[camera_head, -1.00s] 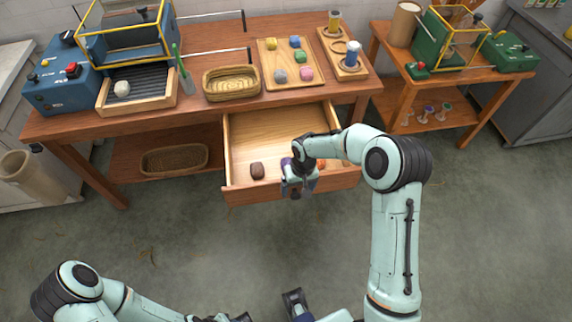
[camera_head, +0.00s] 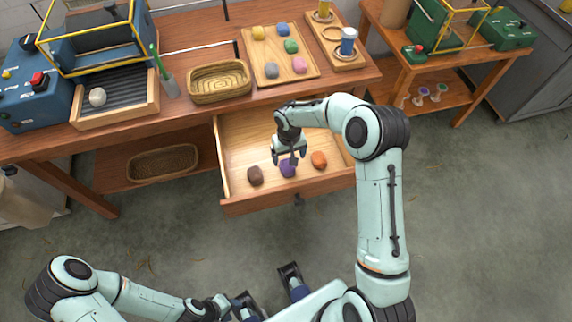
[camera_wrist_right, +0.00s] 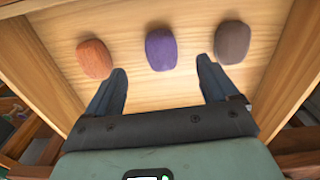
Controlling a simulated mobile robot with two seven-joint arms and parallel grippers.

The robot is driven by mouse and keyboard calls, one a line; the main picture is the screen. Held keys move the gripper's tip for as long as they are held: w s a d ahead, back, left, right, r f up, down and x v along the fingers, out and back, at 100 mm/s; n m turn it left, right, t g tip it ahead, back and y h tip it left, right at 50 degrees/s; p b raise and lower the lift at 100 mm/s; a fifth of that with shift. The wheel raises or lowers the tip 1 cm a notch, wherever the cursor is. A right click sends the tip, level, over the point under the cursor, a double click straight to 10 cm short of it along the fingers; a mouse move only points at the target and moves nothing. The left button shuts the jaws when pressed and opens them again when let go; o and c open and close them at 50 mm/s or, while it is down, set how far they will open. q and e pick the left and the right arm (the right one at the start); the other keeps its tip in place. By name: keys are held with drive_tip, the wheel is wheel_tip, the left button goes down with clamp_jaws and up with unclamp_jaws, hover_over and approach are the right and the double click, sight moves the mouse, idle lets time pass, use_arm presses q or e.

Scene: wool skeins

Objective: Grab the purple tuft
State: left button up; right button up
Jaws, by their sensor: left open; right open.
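The purple tuft (camera_head: 288,170) lies in the open drawer (camera_head: 237,140), between a brown tuft (camera_head: 255,175) and an orange tuft (camera_head: 319,159). My right gripper (camera_head: 289,158) is over the drawer, just above the purple tuft and partly covering it. In the right wrist view its two fingers are open and empty, and the purple tuft (camera_wrist_right: 161,49) shows whole just beyond and between the fingertips. My left gripper (camera_head: 236,304) is low at the bottom of the head view, away from the drawer, and looks empty.
The orange tuft (camera_wrist_right: 94,59) and brown tuft (camera_wrist_right: 232,42) lie close on either side of the purple one. The drawer's front wall (camera_head: 290,194) stands near my right gripper. A wicker basket (camera_head: 219,82) and a tray (camera_head: 305,73) of coloured tufts are on the table above.

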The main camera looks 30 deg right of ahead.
sight(288, 167)
wheel_tip(288, 167, down, 9)
drive_tip(key=shift+w+r, duration=0.1)
drive_tip(key=shift+w, duration=0.05)
drive_tip(key=c, duration=1.1)
